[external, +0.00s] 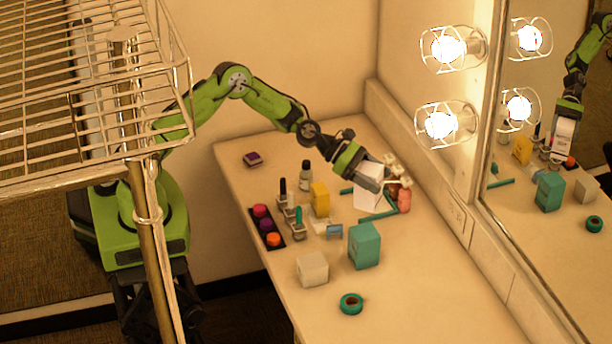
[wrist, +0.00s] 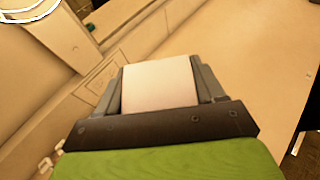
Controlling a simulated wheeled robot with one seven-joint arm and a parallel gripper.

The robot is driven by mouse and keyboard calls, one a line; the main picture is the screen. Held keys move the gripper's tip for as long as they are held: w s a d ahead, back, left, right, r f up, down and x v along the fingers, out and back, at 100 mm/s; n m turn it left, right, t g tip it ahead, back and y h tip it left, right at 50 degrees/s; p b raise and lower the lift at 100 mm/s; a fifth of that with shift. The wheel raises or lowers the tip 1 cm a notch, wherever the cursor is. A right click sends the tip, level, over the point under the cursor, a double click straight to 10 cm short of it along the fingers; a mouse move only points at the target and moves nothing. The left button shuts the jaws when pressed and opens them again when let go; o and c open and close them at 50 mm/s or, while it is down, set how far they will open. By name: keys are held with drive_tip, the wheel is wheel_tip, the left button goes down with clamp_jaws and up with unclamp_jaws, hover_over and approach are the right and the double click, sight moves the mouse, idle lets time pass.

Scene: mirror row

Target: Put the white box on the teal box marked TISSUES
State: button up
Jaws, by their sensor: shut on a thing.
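My gripper (external: 374,184) is shut on a white box (external: 366,199) over the back right of the counter. In the wrist view the white box (wrist: 160,83) fills the space between the two fingers of my gripper (wrist: 162,88). In the external view part of the box is hidden by my gripper, and I cannot tell whether its underside touches anything. A teal box (external: 364,246) stands upright on the counter, in front of the held box and apart from it. Its marking is too small to read.
A cream block (external: 312,269) and a green tape roll (external: 351,303) lie near the teal box. A yellow box (external: 320,199), bottles and a dark tray (external: 266,228) stand left. Teal bars (external: 380,215) and a pink object (external: 404,201) are close to my gripper. The mirror (external: 560,220) borders the right.

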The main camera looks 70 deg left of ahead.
sight(373, 207)
wheel_tip(373, 207, down, 10)
drive_tip(key=shift+r, duration=0.1)
drive_tip(key=shift+f+b, duration=0.2)
drive_tip(key=shift+b, duration=0.2)
drive_tip(key=o, duration=1.1)
drive_tip(key=shift+a, duration=0.1)
drive_tip(key=shift+c, duration=0.2)
